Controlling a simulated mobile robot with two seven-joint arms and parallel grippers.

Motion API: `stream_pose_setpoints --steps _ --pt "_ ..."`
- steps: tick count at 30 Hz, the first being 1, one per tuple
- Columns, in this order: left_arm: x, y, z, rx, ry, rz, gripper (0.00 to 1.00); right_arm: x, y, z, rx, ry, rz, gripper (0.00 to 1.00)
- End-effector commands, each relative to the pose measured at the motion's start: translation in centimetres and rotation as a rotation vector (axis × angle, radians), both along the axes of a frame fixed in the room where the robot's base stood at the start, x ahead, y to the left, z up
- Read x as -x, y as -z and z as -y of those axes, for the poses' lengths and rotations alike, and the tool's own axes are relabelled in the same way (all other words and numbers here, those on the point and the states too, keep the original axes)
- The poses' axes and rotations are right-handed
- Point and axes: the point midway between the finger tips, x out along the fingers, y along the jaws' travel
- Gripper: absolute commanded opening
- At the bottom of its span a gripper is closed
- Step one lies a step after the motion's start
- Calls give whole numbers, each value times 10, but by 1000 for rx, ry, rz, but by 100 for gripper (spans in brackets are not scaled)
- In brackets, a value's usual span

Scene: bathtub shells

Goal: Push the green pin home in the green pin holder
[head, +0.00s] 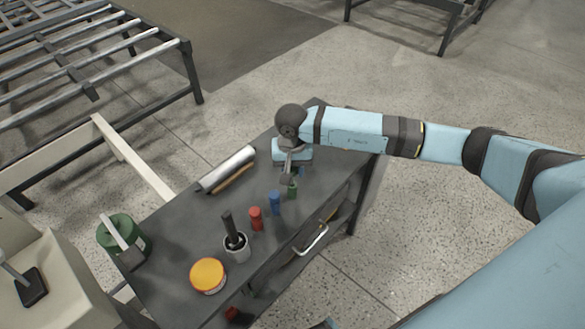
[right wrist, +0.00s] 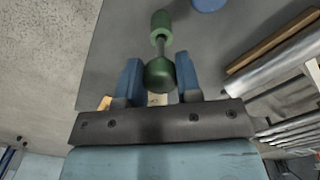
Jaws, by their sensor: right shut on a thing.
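My right gripper (head: 288,178) reaches down over the dark worktop at the green piece (head: 293,189). In the right wrist view, the blue fingers of my right gripper (right wrist: 159,82) are on either side of the round green pin head (right wrist: 159,74), shut on it. A narrow neck runs from that head to a further green part (right wrist: 160,22), seemingly the holder. The neck shows between them; I cannot tell how deep the pin sits. The gripper partly covers the green piece in the head view. My left gripper is out of view.
A blue piece (head: 274,203) and a red piece (head: 256,218) stand in line beside it. A cup (head: 237,252) with a dark-handled tool and an orange-lidded tin (head: 208,274) stand nearer. A silver roll (head: 228,168) and wooden stick (head: 232,179) lie behind.

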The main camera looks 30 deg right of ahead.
Motion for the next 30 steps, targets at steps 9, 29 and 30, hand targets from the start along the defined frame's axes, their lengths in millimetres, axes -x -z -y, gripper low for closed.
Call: stream_pose_setpoints --steps 9,29,30 --pt "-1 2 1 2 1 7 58 -1 1 0 0 0 1 9" --pt "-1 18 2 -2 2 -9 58 -2 3 0 0 1 0 9" --pt "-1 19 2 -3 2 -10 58 -2 3 0 0 1 0 9"
